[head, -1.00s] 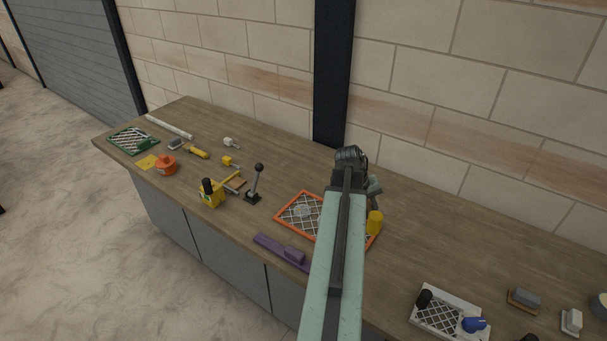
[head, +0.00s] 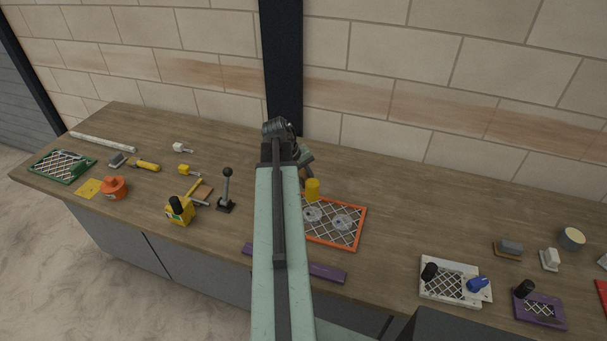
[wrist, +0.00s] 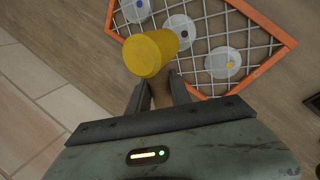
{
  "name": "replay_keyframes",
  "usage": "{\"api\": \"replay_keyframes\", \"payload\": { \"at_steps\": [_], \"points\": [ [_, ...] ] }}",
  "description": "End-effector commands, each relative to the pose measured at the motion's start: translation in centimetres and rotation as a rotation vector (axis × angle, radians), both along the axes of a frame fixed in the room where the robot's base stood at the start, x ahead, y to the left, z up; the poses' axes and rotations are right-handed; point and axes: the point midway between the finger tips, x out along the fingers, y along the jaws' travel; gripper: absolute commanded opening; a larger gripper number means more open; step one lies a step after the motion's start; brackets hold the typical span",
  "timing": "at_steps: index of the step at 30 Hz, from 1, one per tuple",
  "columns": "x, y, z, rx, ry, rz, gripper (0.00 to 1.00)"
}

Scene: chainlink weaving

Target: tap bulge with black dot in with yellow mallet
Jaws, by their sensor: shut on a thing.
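My gripper (wrist: 160,92) is shut on the yellow mallet (wrist: 148,54), whose handle sits between the fingers. The yellow mallet head also shows in the head view (head: 313,188), near the far edge of the orange-framed mesh panel (head: 363,228). In the wrist view the panel (wrist: 272,22) carries round pale bulges. The mallet head appears apart from the dark-dotted bulge. My arm hides the panel's left part in the head view.
A purple bar (head: 328,273) lies in front of the panel. A black-knobbed lever (head: 227,190) and a yellow block with a black knob (head: 180,210) stand to the left. A white-framed mesh (head: 455,300) lies to the right. The bench between the panels is clear.

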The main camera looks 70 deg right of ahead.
Motion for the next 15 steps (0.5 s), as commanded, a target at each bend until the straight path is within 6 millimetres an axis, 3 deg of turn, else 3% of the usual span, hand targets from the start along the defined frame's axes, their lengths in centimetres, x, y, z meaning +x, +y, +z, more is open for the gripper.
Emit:
{"api": "replay_keyframes", "payload": {
  "at_steps": [1,2,15],
  "points": [
    [-0.1,-0.1,1.6,0.003,0.005,-0.018,0.00],
    [-0.1,0.0,1.8,0.004,0.005,-0.030,0.00],
    [0.0,0.4,0.7,0.007,0.007,-0.031,0.00]
  ]
}}
